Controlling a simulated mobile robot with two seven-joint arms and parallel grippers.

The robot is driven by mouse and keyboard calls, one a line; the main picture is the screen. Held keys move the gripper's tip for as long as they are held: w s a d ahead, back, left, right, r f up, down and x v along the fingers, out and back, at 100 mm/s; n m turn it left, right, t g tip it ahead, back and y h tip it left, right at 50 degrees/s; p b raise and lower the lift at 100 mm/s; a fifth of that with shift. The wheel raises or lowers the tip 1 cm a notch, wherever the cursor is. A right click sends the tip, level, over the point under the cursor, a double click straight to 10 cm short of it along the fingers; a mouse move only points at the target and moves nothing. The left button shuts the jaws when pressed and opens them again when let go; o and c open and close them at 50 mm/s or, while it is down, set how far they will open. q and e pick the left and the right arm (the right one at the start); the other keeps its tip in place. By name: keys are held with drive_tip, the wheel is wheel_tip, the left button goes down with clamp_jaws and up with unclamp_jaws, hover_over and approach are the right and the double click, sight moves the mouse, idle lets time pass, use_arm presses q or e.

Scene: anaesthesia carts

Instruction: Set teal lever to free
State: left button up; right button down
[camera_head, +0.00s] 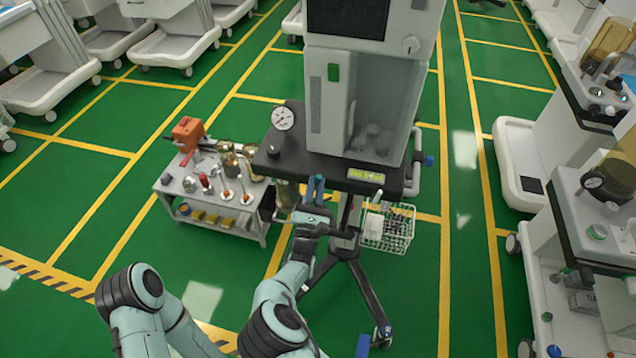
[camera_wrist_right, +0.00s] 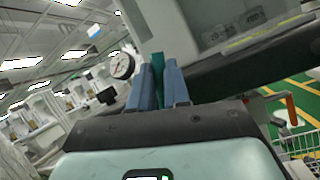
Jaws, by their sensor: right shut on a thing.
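The teal lever (camera_wrist_right: 159,78) shows in the right wrist view as a narrow strip between the two blue fingers of my right gripper (camera_wrist_right: 163,85). The fingers are shut on it, and they cover most of it. In the head view my right gripper (camera_head: 315,188) is at the front edge of the dark shelf of the anaesthesia machine (camera_head: 345,105), left of its yellow-green label (camera_head: 365,175). The lever cannot be told apart from the fingers there. My left gripper is not in view.
A round gauge (camera_head: 282,118) stands on the shelf's left part. A grey side table (camera_head: 240,226) with tools and an orange item is at the left. A wire basket (camera_head: 388,230) hangs right of the machine's post. More carts (camera_head: 620,215) stand at the right.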

drive_tip(key=shift+w+a+r+n+y+p, duration=0.1)
drive_tip(key=shift+n+y+p, duration=0.2)
drive_tip(key=shift+n, duration=0.25)
drive_tip(key=shift+w+a+r+n+y+p, duration=0.1)
drive_tip(key=shift+n+y+p, duration=0.2)
drive_tip(key=shift+n, duration=0.25)
drive_tip(key=shift+s, duration=0.1)
drive_tip(key=c, duration=1.1)
unclamp_jaws()
drive_tip(key=shift+f, duration=0.1)
drive_tip(key=b+v, duration=0.1)
drive_tip(key=v, duration=1.2)
drive_tip(key=shift+s+f, duration=0.1)
drive_tip(key=shift+s, duration=0.05)
